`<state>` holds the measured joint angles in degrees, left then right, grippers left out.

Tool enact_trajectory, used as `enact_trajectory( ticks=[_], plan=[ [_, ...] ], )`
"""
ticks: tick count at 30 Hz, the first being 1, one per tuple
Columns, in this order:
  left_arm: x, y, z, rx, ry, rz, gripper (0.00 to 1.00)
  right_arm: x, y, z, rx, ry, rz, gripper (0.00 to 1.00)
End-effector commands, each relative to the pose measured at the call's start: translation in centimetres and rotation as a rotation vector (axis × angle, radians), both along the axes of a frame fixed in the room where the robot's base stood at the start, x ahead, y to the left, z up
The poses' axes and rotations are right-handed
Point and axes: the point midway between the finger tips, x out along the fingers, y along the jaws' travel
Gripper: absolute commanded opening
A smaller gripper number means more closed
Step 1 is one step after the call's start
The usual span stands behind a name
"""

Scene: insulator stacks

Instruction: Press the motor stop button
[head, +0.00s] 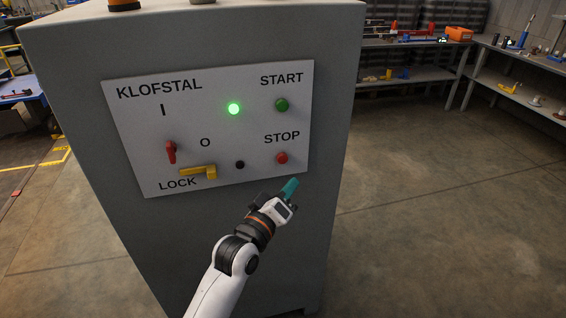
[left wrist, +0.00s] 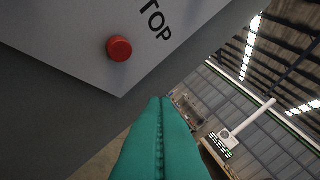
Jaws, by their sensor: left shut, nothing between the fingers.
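The red stop button (head: 282,158) sits under the word STOP at the lower right of the pale control panel (head: 225,180) on a grey cabinet. It also shows in the left wrist view (left wrist: 119,48), up and left of my fingertips. My left gripper (head: 291,187) is shut and empty, its teal fingers pointing up just below and right of the button in the head view. In the left wrist view the two closed fingers (left wrist: 160,135) lie side by side, apart from the button in the picture. My right gripper is out of view.
The panel also carries a green start button (head: 282,105), a lit green lamp (head: 234,109), a red switch (head: 171,152), a yellow lock lever (head: 200,172) and a small black knob (head: 239,165). Shelves (head: 420,80) stand at the back right. The floor right of the cabinet is clear.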

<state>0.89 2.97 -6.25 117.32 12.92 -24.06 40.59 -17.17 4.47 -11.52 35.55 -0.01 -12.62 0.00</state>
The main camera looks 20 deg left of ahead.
Motion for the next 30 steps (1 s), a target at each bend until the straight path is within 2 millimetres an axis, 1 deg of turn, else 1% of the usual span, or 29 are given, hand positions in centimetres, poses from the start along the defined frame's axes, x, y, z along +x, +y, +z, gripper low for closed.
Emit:
enact_trajectory(
  ticks=[1,6,12,18,30],
  plan=[
    [0.7,0.5,-0.2,0.003,-0.004,0.001,0.0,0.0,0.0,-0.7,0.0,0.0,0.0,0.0],
    [2.7,1.9,-0.2,0.002,-0.003,0.002,0.0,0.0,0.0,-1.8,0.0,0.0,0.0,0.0],
    [4.4,3.0,0.0,0.002,0.0,0.0,0.0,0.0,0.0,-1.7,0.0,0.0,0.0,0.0],
    [5.0,3.4,0.0,0.0,0.0,0.0,0.0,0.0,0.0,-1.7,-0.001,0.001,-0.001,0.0],
    [5.1,3.5,0.0,0.0,-0.001,0.001,0.0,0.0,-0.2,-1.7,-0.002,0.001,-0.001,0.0]
  ],
)
